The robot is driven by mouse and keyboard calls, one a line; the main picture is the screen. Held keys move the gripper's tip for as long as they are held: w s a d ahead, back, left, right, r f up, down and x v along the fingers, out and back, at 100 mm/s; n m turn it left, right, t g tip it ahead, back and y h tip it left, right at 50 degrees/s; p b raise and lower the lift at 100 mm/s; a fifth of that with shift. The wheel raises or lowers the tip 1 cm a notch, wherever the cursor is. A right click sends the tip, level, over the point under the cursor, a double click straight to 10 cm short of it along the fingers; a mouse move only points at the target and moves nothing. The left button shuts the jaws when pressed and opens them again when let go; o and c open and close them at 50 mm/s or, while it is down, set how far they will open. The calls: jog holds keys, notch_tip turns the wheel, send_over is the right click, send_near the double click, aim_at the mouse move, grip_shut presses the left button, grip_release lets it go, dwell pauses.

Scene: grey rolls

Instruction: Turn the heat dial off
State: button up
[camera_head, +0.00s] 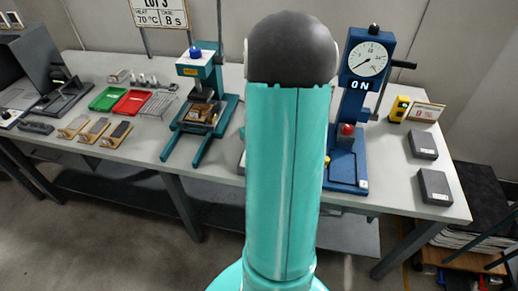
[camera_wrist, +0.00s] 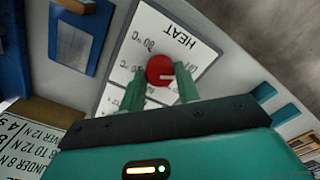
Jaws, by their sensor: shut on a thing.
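The red heat dial (camera_wrist: 159,68) sits on a white panel (camera_wrist: 150,32) marked HEAT, with temperature figures around the dial, in the wrist view. A short white mark shows on the dial's right side. My gripper (camera_wrist: 162,80) has its two green fingers at either side of the dial and is shut on it. Some of the panel's lettering is hidden by the fingers. In the head view my arm stands in front of the middle of the bench and hides the dial, its panel and my gripper.
In the head view a blue press (camera_head: 350,150) with a gauge and an ON display stands right of my arm. A teal press (camera_head: 203,100) stands left. Green (camera_head: 107,98) and red (camera_head: 131,102) trays and dark blocks (camera_head: 435,187) lie on the bench (camera_head: 395,170).

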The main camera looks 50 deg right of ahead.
dwell(0.4)
jog(key=o, duration=1)
jog(key=shift+c, duration=0.2)
jog(key=shift+r, duration=0.1)
notch_tip(320, 180, up, 14)
